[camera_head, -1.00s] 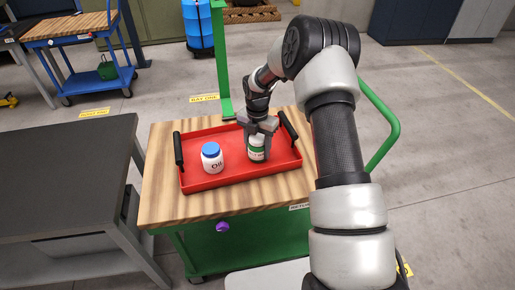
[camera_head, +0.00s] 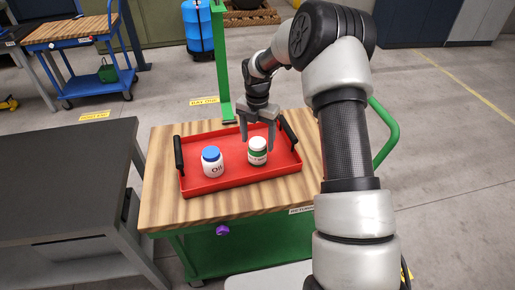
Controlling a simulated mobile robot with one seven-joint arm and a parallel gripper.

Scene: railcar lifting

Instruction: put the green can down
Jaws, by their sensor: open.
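The green can (camera_head: 257,151), white with a green band and a white lid, stands upright in the red tray (camera_head: 225,183). My gripper (camera_head: 258,143) is open and empty. Its fingers point down just above and around the can's lid; I cannot tell whether a finger still touches it. The tray lies on the wooden top of a green cart (camera_head: 165,205). No part of the can's front is hidden.
A white bottle with a blue lid (camera_head: 212,162) stands in the tray left of the can. The tray has black handles at both ends. A dark grey table (camera_head: 65,185) stands left of the cart.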

